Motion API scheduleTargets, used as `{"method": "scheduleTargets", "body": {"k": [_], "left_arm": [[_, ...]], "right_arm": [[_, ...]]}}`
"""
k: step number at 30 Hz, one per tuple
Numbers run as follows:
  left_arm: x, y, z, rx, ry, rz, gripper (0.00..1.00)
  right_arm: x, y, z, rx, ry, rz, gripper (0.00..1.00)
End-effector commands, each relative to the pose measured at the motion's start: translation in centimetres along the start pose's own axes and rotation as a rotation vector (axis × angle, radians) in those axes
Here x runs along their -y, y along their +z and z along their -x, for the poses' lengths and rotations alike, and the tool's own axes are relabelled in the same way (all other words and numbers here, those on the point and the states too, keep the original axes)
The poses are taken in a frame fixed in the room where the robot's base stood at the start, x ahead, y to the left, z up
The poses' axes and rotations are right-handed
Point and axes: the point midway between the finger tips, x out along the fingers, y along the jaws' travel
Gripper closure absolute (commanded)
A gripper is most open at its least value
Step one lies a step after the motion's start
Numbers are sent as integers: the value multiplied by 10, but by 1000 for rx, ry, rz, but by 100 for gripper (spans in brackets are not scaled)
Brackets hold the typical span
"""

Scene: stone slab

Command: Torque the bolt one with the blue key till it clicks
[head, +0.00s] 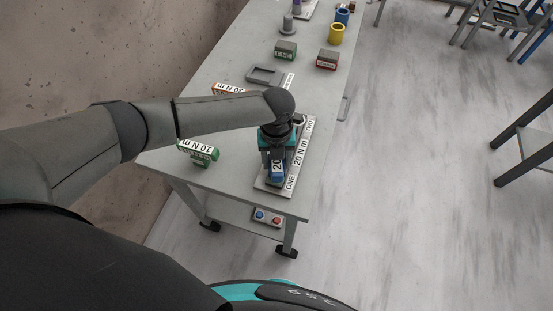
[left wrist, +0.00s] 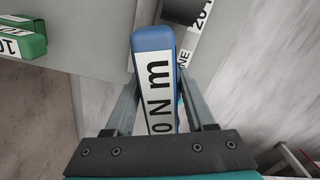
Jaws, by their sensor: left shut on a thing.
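The blue key (head: 277,173) is a blue block with a white label, held in my left gripper (head: 277,163) over the ONE end of a plate (head: 270,187) marked "ONE 20 N m TWO". In the left wrist view the blue key (left wrist: 152,42) stands between the two fingers of my left gripper (left wrist: 160,110), which are shut on it. Bolt one is hidden under the key and gripper, so I cannot tell whether the key touches it. A small round grey part (head: 299,119) shows near the TWO end. My right gripper is not in view.
On the table (head: 240,170) a green 10 N m key (head: 200,152) lies to the left and an orange-edged key (head: 228,90) behind my arm. A grey tray (head: 265,75), green (head: 286,51) and red (head: 328,60) blocks, and yellow (head: 336,34) and blue cups stand farther back.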

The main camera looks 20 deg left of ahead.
Motion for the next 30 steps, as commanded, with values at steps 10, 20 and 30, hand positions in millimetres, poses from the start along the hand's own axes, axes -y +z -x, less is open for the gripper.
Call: {"method": "scheduleTargets", "body": {"k": [10, 20, 30], "left_arm": [[1, 0, 24, 1, -1, 0, 100], [0, 0, 49, 1, -1, 0, 100], [0, 0, 50, 1, -1, 0, 100]], "right_arm": [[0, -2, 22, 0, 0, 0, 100], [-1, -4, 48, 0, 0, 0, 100], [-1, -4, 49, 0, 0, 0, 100]]}}
